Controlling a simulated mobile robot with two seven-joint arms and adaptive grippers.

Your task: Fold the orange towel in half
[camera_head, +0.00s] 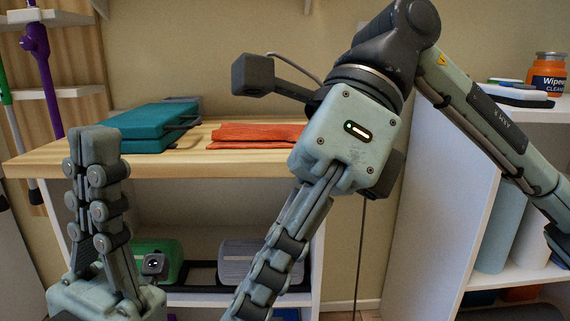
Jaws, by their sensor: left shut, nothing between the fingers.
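The orange towel (250,133) lies on the wooden bench top (40,163), right of the middle. It looks low and flat, with a front edge along the bench's front. My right gripper's body hides its right end, so I cannot tell its full shape. My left gripper (95,145) stands upright at the lower left, in front of the bench, its fingers shut and empty, apart from the towel. My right gripper (252,308) points down and left in front of the bench. Its fingertips run to the bottom edge of the picture, and its opening cannot be judged.
Teal folded items (145,127) with dark handles lie on the bench left of the towel. Below, a shelf holds a green container (160,252) and a grey bin (250,262). A white shelf unit (425,215) stands at right, with a wipes tub (548,74) on top.

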